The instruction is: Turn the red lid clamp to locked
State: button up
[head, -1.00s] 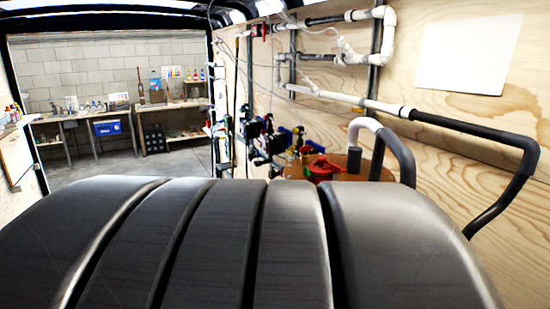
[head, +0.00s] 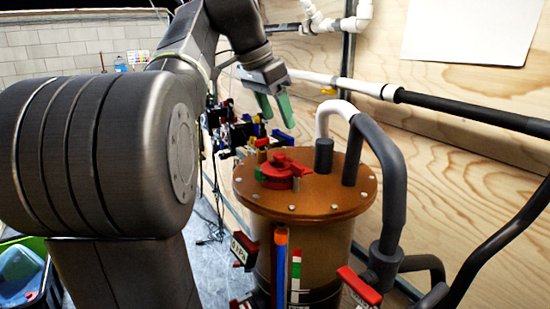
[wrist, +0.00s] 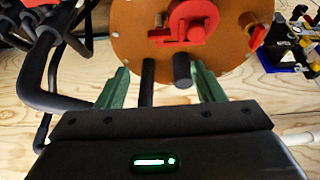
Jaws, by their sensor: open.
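The red lid clamp (head: 280,170) sits on top of the round copper-brown lid (head: 318,200) of a tank. A small green patch shows at its left end. The clamp also shows at the top of the wrist view (wrist: 192,24), partly cut off by the frame edge. My gripper (head: 274,112) has green fingers and is above and behind the lid in the head view, apart from the clamp. In the wrist view my gripper (wrist: 160,72) is open and empty, with its fingers pointing toward the lid. I cannot tell whether the clamp is locked.
A dark upright stub (head: 323,154) and a bent grey hose (head: 385,165) rise from the lid to the right of the clamp.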

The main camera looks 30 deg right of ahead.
aim_at(297, 166)
jog(key=x, duration=1.3)
jog(key=shift+d+f, duration=0.15)
jog(key=shift+f, duration=0.1)
jog(key=shift+c, duration=0.4)
grip_shut()
jog(key=shift+r, duration=0.1)
jog(key=shift+n, duration=0.5)
jog(key=shift+o, duration=0.4)
grip_release()
